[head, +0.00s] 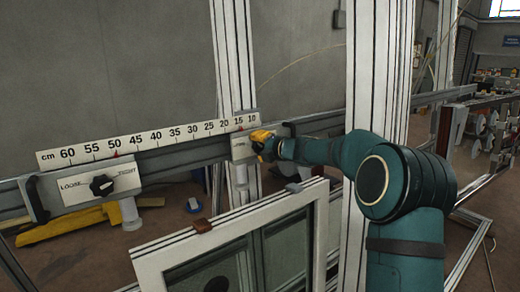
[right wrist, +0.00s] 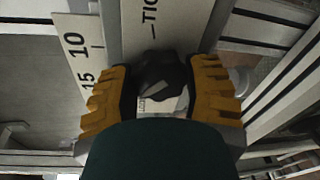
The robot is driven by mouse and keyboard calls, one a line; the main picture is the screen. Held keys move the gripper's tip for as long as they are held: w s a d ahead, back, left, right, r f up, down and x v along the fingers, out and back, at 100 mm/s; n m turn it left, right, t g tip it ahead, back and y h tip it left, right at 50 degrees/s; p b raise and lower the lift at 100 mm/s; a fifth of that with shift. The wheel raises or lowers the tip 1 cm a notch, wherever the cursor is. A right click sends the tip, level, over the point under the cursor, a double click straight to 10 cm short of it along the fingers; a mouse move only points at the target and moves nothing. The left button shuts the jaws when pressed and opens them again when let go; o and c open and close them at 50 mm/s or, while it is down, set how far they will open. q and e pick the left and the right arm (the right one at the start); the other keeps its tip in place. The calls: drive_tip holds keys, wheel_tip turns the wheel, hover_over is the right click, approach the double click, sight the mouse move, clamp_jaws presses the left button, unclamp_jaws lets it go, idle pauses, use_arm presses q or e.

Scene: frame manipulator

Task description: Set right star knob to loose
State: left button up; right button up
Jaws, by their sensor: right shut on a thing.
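The right star knob (right wrist: 163,72) is dark and sits on a white label plate (right wrist: 155,18) in the right wrist view. Part of the word TIGHT shows above the knob, and small partly covered lettering shows below it. My right gripper (right wrist: 160,85) has its yellow-orange fingers on both sides of the knob and is shut on it. In the head view my right gripper (head: 261,140) is at the right plate (head: 242,148) and hides the knob. A pale slanted mark shows on the knob; which setting it marks I cannot tell. My left gripper is not in view.
The left star knob (head: 101,185) sits on a LOOSE/TIGHT plate at the left of the rail. A centimetre scale (head: 150,138) runs along the rail. A white window frame (head: 240,235) stands in front below, and a metal post (head: 362,70) rises beside my right arm.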

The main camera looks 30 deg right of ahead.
drive_tip(key=n+b, duration=0.2)
drive_tip(key=n, duration=0.3)
drive_tip(key=shift+h, duration=0.4)
drive_tip(key=shift+n, duration=0.3)
drive_tip(key=o, duration=1.2)
drive_tip(key=shift+a, duration=0.1)
drive_tip(key=v, duration=1.2)
drive_tip(key=shift+r, duration=0.1)
